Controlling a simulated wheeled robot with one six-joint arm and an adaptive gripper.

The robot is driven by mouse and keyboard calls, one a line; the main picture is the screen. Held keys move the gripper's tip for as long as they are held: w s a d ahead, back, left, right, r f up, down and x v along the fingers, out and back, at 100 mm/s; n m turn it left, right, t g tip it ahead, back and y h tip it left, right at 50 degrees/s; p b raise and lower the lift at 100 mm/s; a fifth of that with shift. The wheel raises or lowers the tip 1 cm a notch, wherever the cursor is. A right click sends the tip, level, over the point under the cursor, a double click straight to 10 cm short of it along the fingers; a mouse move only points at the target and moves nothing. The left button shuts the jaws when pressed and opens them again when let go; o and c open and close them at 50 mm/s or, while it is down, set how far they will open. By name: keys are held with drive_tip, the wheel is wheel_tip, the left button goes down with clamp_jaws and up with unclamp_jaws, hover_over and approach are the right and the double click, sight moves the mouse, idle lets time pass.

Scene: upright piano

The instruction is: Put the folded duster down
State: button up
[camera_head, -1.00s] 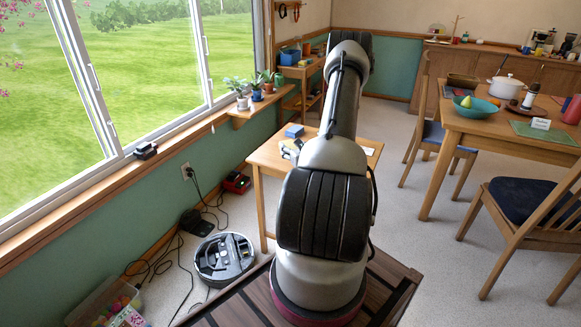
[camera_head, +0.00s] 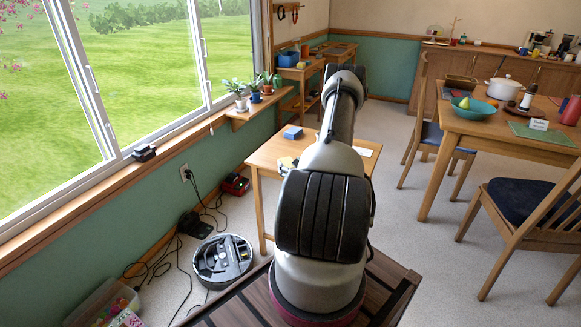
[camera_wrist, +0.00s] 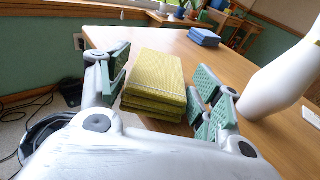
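The folded duster (camera_wrist: 155,82) is a yellow-green, layered cloth pad. In the wrist view it lies at the near left part of the wooden side table (camera_wrist: 235,66), though its underside is hidden. My gripper (camera_wrist: 163,85) is around it, with green ribbed finger pads on its left and right. The pads' inner faces show, and they look spread just clear of the duster, with narrow gaps.
A blue folded block (camera_wrist: 204,37) lies farther back on the table. A smooth white object (camera_wrist: 282,82) stands close on the right in the wrist view. A white paper (camera_head: 363,151) lies at the table's right. A robot vacuum (camera_head: 222,260) and cables are on the floor at left.

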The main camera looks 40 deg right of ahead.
drive_tip(key=shift+o, duration=0.7)
